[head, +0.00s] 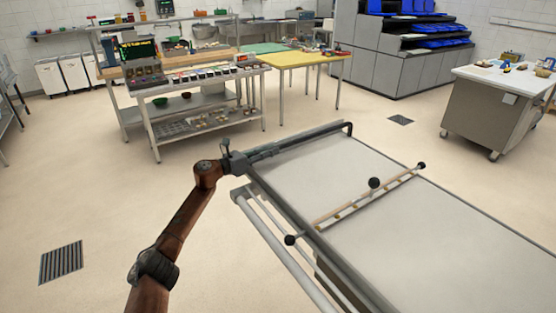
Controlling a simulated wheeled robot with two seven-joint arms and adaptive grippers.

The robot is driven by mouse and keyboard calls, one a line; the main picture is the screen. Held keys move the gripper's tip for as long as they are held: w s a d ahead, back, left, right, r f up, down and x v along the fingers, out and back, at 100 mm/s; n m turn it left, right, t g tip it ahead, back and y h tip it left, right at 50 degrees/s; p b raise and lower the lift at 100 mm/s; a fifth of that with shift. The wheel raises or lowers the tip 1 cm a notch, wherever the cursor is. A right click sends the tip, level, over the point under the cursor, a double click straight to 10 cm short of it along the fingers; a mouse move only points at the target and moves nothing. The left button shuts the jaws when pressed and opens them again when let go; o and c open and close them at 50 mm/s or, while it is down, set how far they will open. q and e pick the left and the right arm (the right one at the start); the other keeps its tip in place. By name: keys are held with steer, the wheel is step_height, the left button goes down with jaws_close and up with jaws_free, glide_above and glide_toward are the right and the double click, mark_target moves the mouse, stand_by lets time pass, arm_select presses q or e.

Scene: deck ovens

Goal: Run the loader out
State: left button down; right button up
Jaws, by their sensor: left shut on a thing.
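The loader (400,225) is a long flat bed with a pale grey surface and dark side rails, filling the lower right. A dark bar (300,142) runs across its far end, and light tubes (285,245) run along its left side. A wooden crossbar (365,198) with dark knobs lies across the bed. My left gripper (238,162) is shut at the left end of the dark bar, at the loader's far left corner. The exact grip is small and partly hidden by the gripper. My right gripper is out of view.
A steel shelf table (205,105) with bowls stands behind to the left, beside a yellow-topped table (300,60). A grey rack with blue trays (405,45) is at the back right. A steel cabinet (490,110) stands right. Floor left of the loader is clear, with a drain grate (61,262).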

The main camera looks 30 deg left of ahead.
arm_select(q)
steer(key=shift+w+a+f+b, duration=0.15)
steer(key=shift+w+a+b, duration=0.2)
steer(key=shift+a, duration=0.4)
steer(key=shift+a+r+b, duration=0.1)
steer(key=shift+r+b, duration=0.1)
steer(key=shift+b, duration=0.1)
steer(key=shift+r, duration=0.1)
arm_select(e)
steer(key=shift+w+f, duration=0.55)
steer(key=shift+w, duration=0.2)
arm_select(q)
steer(key=shift+a, duration=0.1)
steer(key=c, duration=2.2)
jaws_free()
steer(key=shift+c, duration=0.2)
steer(key=o, duration=0.4)
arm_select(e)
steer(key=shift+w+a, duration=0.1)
